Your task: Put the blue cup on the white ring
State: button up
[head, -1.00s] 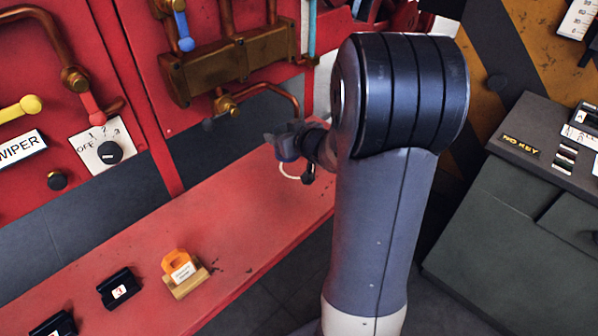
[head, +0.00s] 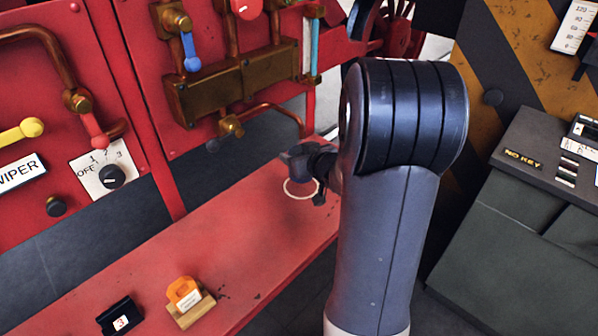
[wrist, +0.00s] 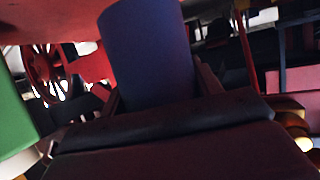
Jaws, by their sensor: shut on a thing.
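The blue cup (wrist: 148,45) fills the top middle of the wrist view, between the two fingers of my gripper (wrist: 158,88), which is shut on it. In the head view my gripper (head: 308,160) is small and dark, partly hidden behind my arm, and the cup is hard to tell from it. The white ring (head: 288,192) lies on the red bench, just below my gripper in the picture. Part of the ring is covered by the gripper. I cannot tell the height of the cup above the ring.
The red bench (head: 215,238) runs diagonally, with an orange item on a wooden block (head: 190,308) and a black holder marked 3 (head: 120,318) at its near end. A red panel with pipes and levers stands behind. A grey console (head: 520,200) is at right. The bench middle is clear.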

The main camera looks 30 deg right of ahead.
jog(key=shift+f+b, duration=0.6)
jog(key=shift+f, duration=1.35)
jog(key=shift+f, duration=0.15)
jog(key=o, duration=1)
jog(key=shift+s+r, duration=0.1)
jog(key=shift+r, duration=0.2)
jog(key=p+v, duration=0.2)
jog(key=v, duration=0.9)
jog(key=shift+s, duration=0.4)
